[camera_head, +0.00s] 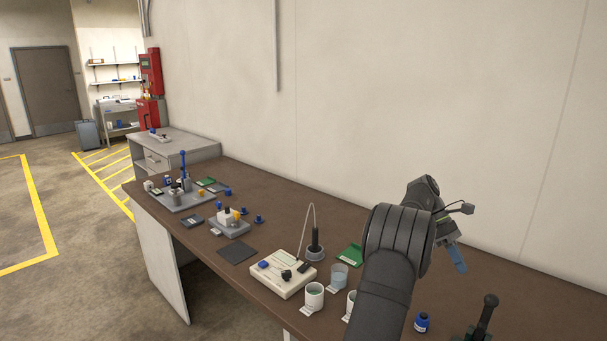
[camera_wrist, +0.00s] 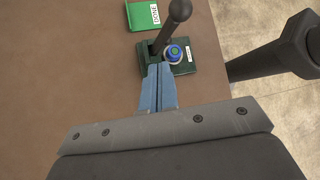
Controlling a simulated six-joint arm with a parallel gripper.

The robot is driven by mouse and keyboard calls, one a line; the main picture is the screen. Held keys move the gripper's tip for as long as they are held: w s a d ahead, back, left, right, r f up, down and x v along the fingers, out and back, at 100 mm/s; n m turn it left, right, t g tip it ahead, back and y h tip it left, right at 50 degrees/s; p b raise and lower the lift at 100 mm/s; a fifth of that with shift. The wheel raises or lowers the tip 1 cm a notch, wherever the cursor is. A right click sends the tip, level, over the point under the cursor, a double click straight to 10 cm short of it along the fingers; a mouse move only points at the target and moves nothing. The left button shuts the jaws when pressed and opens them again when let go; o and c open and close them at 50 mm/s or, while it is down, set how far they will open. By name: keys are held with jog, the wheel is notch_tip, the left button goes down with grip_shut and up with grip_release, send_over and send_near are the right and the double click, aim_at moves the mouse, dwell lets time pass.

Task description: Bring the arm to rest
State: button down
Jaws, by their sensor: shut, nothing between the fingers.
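My gripper (camera_head: 459,263) is raised above the right part of the brown bench (camera_head: 340,224), at the end of my dark arm. Its blue fingers point downward in the head view. In the wrist view the two fingers (camera_wrist: 158,70) lie side by side, shut with nothing between them. Beyond the fingertips in that view are a dark green base with a black lever (camera_wrist: 178,14) and a round blue-and-green-topped item (camera_wrist: 175,52). Whether the fingers touch either cannot be told from that view alone; the head view shows them well above the bench.
A white meter (camera_head: 283,275), a white cup (camera_head: 314,295) and a grey-blue cup (camera_head: 339,277) stand left of my arm. A green labelled tray (camera_wrist: 143,15) lies flat. The wall runs behind.

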jog(key=s+f, duration=0.3)
jog(key=s, duration=0.5)
jog(key=shift+d, duration=0.3)
jog(key=shift+w, duration=0.1)
